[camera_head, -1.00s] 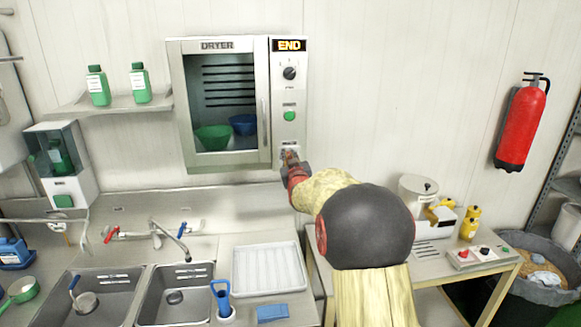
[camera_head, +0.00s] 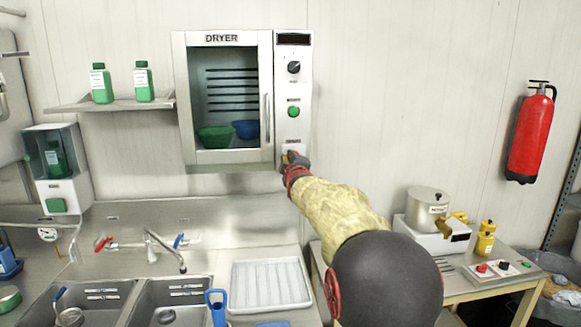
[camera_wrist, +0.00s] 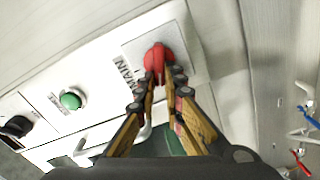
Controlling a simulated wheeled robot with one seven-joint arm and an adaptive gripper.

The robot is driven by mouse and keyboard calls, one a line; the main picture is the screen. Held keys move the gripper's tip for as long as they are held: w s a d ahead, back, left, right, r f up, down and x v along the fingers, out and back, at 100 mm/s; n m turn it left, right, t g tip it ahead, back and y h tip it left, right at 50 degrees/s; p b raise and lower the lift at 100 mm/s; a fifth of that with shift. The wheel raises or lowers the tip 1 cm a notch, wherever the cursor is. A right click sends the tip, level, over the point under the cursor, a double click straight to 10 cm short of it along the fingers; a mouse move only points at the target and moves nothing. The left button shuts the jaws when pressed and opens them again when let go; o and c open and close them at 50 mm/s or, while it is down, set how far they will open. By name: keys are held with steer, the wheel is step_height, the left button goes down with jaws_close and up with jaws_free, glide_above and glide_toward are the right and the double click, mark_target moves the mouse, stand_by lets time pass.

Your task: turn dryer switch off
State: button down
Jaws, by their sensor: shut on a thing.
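The dryer (camera_head: 225,165) hangs on the back wall with its glass door shut and a green bowl (camera_head: 215,137) and a blue bowl (camera_head: 245,129) inside. Its display (camera_head: 293,39) is dark. Below a black knob (camera_head: 293,67) and a green button (camera_head: 293,112) is the main switch, which shows as a red knob (camera_wrist: 158,60) on a white plate marked MAIN in the wrist view. My gripper (camera_wrist: 165,78) is shut on this red switch. In the head view my gripper (camera_head: 292,160) covers the switch at the panel's lower end.
A shelf (camera_head: 125,104) with two green bottles is left of the dryer. Sinks (camera_head: 175,300) and a white tray (camera_head: 270,285) lie below. A table with a pot (camera_head: 428,208) stands at the right. A fire extinguisher (camera_head: 531,135) hangs on the right wall.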

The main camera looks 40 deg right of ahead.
steer(key=shift+a+f+n+b, duration=0.1)
steer(key=shift+f+n+b, duration=0.1)
steer(key=shift+n+b, duration=0.6)
steer(key=shift+f+n+b, duration=0.2)
steer(key=shift+n+b, duration=0.05)
steer(key=shift+n, duration=1.05)
steer(key=c, duration=1.9)
jaws_free()
steer(key=shift+w, duration=0.1)
steer(key=v, duration=1.2)
